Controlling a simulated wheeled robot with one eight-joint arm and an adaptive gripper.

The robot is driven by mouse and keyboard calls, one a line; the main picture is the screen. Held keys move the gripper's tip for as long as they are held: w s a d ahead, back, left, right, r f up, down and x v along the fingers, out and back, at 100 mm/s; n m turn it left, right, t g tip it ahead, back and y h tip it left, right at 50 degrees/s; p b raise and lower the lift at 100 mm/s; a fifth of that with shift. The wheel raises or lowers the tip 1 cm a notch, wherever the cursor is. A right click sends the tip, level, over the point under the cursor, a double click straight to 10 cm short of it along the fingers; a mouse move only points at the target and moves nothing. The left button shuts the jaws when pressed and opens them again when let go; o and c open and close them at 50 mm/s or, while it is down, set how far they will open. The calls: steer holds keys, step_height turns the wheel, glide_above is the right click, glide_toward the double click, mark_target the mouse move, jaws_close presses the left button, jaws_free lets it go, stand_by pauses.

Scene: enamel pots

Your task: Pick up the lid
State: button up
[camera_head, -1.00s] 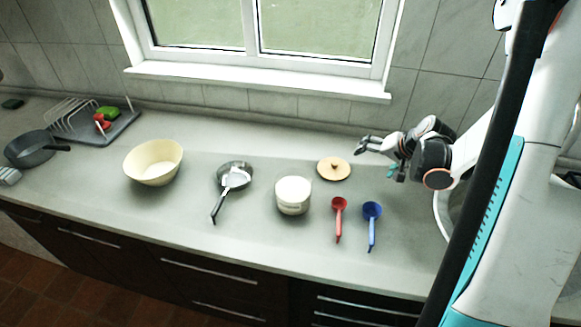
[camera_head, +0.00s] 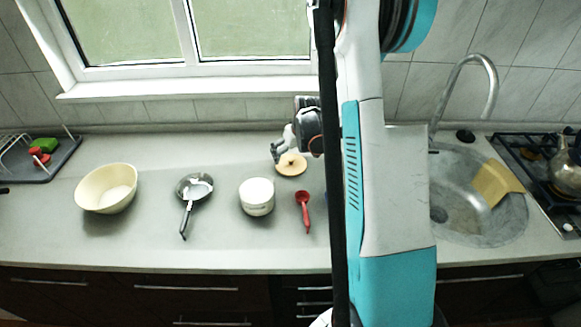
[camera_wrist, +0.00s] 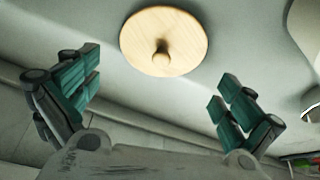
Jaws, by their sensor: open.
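The lid (camera_head: 291,165) is a round, light wooden disc with a small knob in its middle. It lies flat on the counter behind and to the right of the white pot (camera_head: 257,197). My gripper (camera_head: 277,154) is just above and beside the lid's left back edge in the head view, pointing down. In the wrist view the lid (camera_wrist: 164,42) is whole and in the upper middle, beyond the open fingers. My gripper (camera_wrist: 158,98) has its two teal-padded fingers spread wide with nothing between them.
A red scoop (camera_head: 303,208) lies right of the pot. A small pan (camera_head: 194,187) and a cream bowl (camera_head: 107,188) stand to the left. The window wall is close behind the lid. A sink (camera_head: 470,200) is at the right. My arm hides the counter right of the scoop.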

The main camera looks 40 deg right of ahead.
mark_target(291, 159)
steer(key=shift+b+x, duration=0.85)
steer(key=shift+x, duration=1.85)
steer(key=shift+s+a, duration=0.15)
steer(key=c, duration=0.8)
